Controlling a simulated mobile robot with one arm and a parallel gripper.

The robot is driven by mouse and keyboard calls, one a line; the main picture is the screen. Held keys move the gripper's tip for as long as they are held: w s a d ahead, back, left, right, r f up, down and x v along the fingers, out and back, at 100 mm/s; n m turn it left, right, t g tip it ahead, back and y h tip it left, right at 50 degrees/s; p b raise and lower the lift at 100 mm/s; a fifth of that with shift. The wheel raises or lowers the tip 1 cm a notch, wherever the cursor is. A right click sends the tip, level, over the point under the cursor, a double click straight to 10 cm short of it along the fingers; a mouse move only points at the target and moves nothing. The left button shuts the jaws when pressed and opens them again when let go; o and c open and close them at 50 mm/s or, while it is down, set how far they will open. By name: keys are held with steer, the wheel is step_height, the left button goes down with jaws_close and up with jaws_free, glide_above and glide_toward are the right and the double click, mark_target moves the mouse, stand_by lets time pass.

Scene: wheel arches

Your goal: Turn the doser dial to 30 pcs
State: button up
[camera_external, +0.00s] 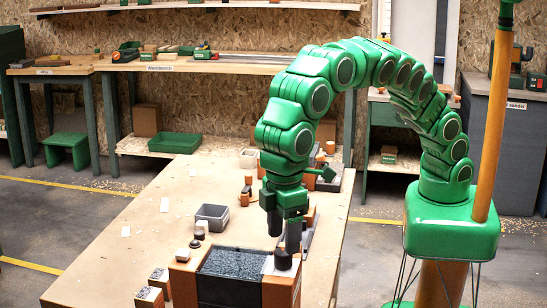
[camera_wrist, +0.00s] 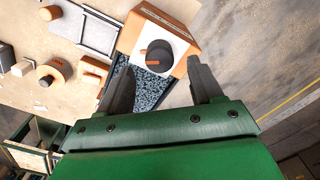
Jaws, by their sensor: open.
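The doser (camera_external: 232,290) stands at the front of the workbench, an orange-and-dark box with grey speckled granules in its open top. Its black round dial (camera_external: 283,259) sits on a white plate at the box's right end. In the wrist view the dial (camera_wrist: 160,55) shows an orange mark at its left side; no scale or number is readable on the plate. My gripper (camera_external: 283,238) points down just above the dial. In the wrist view my gripper (camera_wrist: 160,75) is open and empty, with its fingers spread on either side below the dial. I cannot tell whether they touch it.
A grey tray (camera_external: 212,217) and several small wood-coloured blocks stand on the table (camera_external: 135,240) behind the doser. The table's left side is mostly clear. A back bench (camera_external: 200,66) with tools runs along the wall.

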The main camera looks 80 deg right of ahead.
steer(key=shift+r, duration=1.5)
steer(key=w+d+r+m, duration=0.2)
steer(key=d, duration=1)
steer(key=w+d+r+m+h, duration=0.1)
steer(key=w+d+r, duration=0.2)
steer(key=d, duration=1)
steer(key=w+d+r+m, duration=0.2)
steer(key=d, duration=1)
steer(key=s+d+m+g, duration=0.1)
steer(key=s+d, duration=0.3)
steer(key=d, duration=0.3)
steer(key=s+d+g, duration=0.1)
steer(key=s+d, duration=0.3)
steer(key=d, duration=0.3)
steer(key=s+d+f, duration=0.2)
steer(key=s+d, duration=0.2)
steer(key=s, duration=0.3)
steer(key=s+d+f+m, duration=0.1)
steer(key=s+d+f, duration=0.1)
steer(key=s+d, duration=0.2)
steer(key=s+d+f+y, duration=0.1)
steer(key=s+d, duration=0.3)
steer(key=s, duration=0.6)
steer(key=shift+f+m, duration=0.4)
